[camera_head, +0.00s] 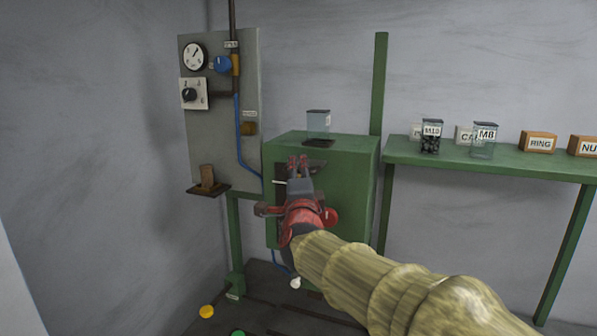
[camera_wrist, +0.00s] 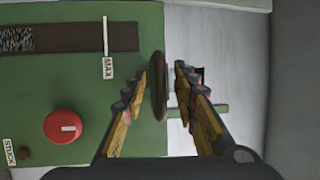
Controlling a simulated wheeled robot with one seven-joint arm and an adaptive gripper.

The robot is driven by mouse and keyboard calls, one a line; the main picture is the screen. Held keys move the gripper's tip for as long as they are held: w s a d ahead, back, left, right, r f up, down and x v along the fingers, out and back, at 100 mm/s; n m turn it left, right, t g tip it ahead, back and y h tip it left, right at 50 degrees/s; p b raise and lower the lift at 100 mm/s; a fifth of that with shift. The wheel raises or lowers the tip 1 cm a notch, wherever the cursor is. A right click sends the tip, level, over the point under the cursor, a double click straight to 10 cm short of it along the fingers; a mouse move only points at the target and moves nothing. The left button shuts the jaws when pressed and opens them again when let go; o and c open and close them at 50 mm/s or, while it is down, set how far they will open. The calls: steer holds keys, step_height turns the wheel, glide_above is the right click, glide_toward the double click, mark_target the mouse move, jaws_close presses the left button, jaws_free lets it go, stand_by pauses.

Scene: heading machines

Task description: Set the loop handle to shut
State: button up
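My gripper (camera_head: 298,162) is in front of the green machine. In the wrist view my gripper (camera_wrist: 160,75) is open, its fingers on either side of a dark brown rounded piece (camera_wrist: 158,86) seen nearly edge-on. The piece is nearer the left finger; I cannot tell whether they touch. No readable label names the loop handle, so I cannot confirm that this piece is it. In the head view my gripper and arm hide part of the machine there. The grey wall panel carries a blue knob (camera_head: 222,64) and a brown fitting (camera_head: 248,128) with small unreadable labels.
The green machine (camera_head: 345,170) bears a clear container (camera_head: 318,124). A red knob (camera_wrist: 65,127) and a slider marked MAX (camera_wrist: 108,67) are on its face. A green shelf (camera_head: 480,165) with jars and boxes stands right. The grey panel (camera_head: 215,140) is left.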

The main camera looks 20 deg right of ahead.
steer(key=shift+c, duration=0.4)
jaws_close()
stand_by(0.5)
